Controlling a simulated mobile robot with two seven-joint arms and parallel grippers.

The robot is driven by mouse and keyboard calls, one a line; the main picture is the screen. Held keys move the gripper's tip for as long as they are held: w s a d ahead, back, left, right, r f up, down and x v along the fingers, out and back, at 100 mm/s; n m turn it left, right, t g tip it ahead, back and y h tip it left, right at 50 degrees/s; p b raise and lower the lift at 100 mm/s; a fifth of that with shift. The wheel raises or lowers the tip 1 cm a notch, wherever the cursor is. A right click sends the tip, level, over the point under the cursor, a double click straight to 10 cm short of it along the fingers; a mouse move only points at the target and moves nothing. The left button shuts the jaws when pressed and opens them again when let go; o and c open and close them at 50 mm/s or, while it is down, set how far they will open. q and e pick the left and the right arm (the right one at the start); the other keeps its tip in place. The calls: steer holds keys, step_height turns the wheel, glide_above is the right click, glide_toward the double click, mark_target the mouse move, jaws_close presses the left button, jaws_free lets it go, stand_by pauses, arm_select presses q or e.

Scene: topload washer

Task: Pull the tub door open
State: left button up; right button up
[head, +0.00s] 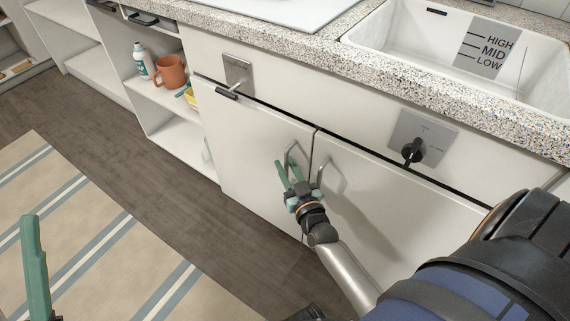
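A white tub (385,35) with HIGH, MID and LOW marks is set into the speckled counter at the upper right. Below it are two pale front doors, a left door (245,140) and a right door (375,205), and both look closed. Each has a metal loop handle near the gap between them; the right door's handle (333,168) is clear. My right gripper (287,168) is at the left door's handle (298,147), its green fingers apart; I cannot tell whether they touch it. Of my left gripper (36,265), only one green finger shows at the lower left.
A black knob (412,151) and a lever plate (238,73) are on the front panel above the doors. Open shelves (178,142) at the left hold an orange mug (171,72) and a bottle (145,62). Wooden floor and a striped rug (85,235) lie clear in front.

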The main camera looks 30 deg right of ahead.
steer(key=shift+c, duration=0.3)
jaws_close()
stand_by(1.0)
